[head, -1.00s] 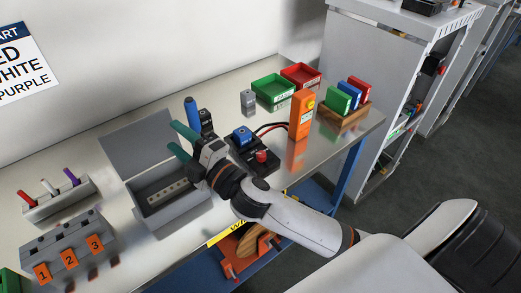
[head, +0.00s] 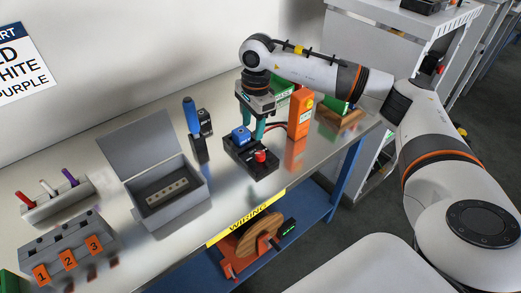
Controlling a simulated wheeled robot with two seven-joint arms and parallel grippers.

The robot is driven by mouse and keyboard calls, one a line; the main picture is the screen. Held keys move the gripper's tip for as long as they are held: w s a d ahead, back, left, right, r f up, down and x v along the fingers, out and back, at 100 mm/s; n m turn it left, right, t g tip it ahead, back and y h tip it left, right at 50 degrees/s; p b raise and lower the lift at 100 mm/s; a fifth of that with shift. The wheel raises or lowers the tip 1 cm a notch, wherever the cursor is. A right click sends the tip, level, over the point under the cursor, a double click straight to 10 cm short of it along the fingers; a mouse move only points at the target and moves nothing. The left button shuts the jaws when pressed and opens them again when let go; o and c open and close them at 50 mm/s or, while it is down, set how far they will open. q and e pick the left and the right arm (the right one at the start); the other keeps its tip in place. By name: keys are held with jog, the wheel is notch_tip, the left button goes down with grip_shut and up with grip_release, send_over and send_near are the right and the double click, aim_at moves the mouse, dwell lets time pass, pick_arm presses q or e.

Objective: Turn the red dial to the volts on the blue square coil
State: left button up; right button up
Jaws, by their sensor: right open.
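The red dial (head: 260,155) sits on the front of a black base (head: 264,169) on the metal bench. The blue square coil (head: 241,135) sits on the same base, behind and left of the dial. My right gripper (head: 250,126) points down over the back of the base, behind the dial and close to the coil. Its teal fingers are apart; whether they touch the coil is unclear. The orange upright block (head: 301,112) stands right of the base, with dark and red leads near it. Any volts marking on the coil is too small to read. My left gripper is out of view.
A blue-handled tool (head: 192,116) stands left of the base. An open grey box (head: 188,215) is further left, with a numbered grey block (head: 70,240) beyond. A green tray (head: 283,96) and wooden holder (head: 345,115) are partly hidden by my arm.

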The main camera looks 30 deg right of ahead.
aim_at(260, 153)
jog(key=shift+h, duration=0.4)
jog(key=f+p, duration=0.1)
jog(key=f, duration=0.2)
jog(key=d+f+p, duration=0.1)
jog(key=f, duration=0.3)
jog(key=d+f+p, duration=0.1)
jog(key=f, duration=0.3)
jog(key=shift+s+f, duration=0.1)
jog(key=shift+f, duration=0.05)
jog(key=shift+c, duration=0.3)
jog(key=c, duration=0.9)
